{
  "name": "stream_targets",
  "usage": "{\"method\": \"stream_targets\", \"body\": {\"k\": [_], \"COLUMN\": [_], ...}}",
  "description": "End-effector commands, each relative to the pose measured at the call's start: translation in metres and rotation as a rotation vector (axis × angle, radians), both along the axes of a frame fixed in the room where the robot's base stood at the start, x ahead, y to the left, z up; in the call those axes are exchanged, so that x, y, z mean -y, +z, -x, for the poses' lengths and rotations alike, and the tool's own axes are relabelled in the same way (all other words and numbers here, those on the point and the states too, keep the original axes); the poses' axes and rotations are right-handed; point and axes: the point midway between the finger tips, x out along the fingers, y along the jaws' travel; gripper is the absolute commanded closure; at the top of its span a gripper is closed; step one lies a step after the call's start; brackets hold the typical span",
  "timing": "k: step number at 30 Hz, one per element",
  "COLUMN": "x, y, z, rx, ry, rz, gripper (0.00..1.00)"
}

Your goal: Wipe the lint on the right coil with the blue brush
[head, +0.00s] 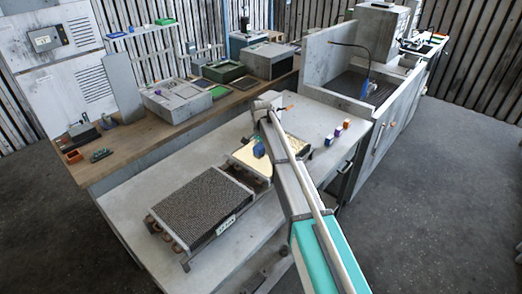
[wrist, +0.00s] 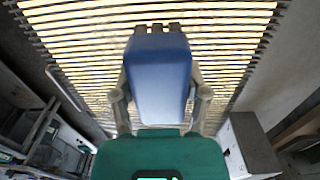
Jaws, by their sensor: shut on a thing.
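The blue brush (head: 258,148) is in my gripper (head: 262,135), over the right coil (head: 242,157). In the wrist view the brush (wrist: 158,75) is a blue block between the two fingers of my gripper (wrist: 160,95), with dark bristle tufts at its far end. The right coil (wrist: 90,50) fills the upper part of that view as dark fins with pale yellow between them. I cannot tell whether the bristles touch the fins. The left coil (head: 200,205) is dark and finned, with no yellow on it. My arm hides part of the right coil.
A sink (head: 365,85) with a tap lies beyond. Grey and green boxes (head: 178,98) stand on the wooden counter behind.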

Motion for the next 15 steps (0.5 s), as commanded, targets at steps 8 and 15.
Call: {"method": "stream_targets", "body": {"k": [8,15], "x": [0.011,0.016], "y": [0.001,0.002], "z": [-0.015,-0.02], "rx": [0.001,0.001], "ry": [-0.001,0.0], "rz": [0.001,0.001], "gripper": [0.79,0.79]}}
